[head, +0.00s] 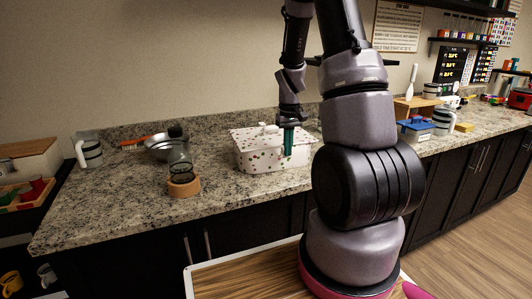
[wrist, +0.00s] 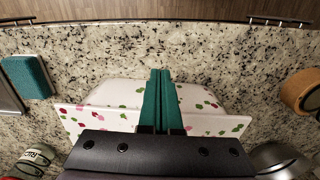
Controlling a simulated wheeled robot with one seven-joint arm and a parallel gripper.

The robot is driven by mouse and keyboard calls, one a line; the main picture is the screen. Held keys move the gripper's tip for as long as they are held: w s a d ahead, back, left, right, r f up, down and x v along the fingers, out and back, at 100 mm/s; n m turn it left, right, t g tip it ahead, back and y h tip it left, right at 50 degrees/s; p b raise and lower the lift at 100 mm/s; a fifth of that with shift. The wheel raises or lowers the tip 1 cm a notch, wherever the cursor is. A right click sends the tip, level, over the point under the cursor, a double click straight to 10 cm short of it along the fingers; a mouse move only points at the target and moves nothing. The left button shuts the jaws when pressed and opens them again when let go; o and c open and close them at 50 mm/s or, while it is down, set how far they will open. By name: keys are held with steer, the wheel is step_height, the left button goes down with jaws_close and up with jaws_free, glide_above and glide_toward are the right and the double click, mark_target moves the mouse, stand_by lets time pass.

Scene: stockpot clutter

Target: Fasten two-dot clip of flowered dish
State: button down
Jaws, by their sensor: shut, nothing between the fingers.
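The flowered dish (head: 262,158), a white box with red and green flowers, stands on the granite counter with its flowered lid (head: 248,135) on top. A small white handle or clip (head: 266,128) shows on the lid. I cannot make out dots on any clip. My gripper (head: 288,152) points down at the dish's front right, its green fingers shut and empty. In the wrist view the fingers (wrist: 158,85) reach across the dish (wrist: 112,94) to its counter-edge side. I cannot tell whether they touch it. My gripper body hides much of the lid.
A glass jar or bottle (head: 180,160) stands on a round wooden base (head: 184,186) left of the dish, near a metal bowl (head: 158,148). A blue box (head: 415,130) lies right. Counter in front of the dish is clear.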

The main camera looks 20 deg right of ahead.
steer(key=shift+w+d, duration=0.1)
steer(key=shift+w, duration=1.45)
steer(key=s+r, duration=0.3)
steer(key=r, duration=0.5)
stand_by(0.5)
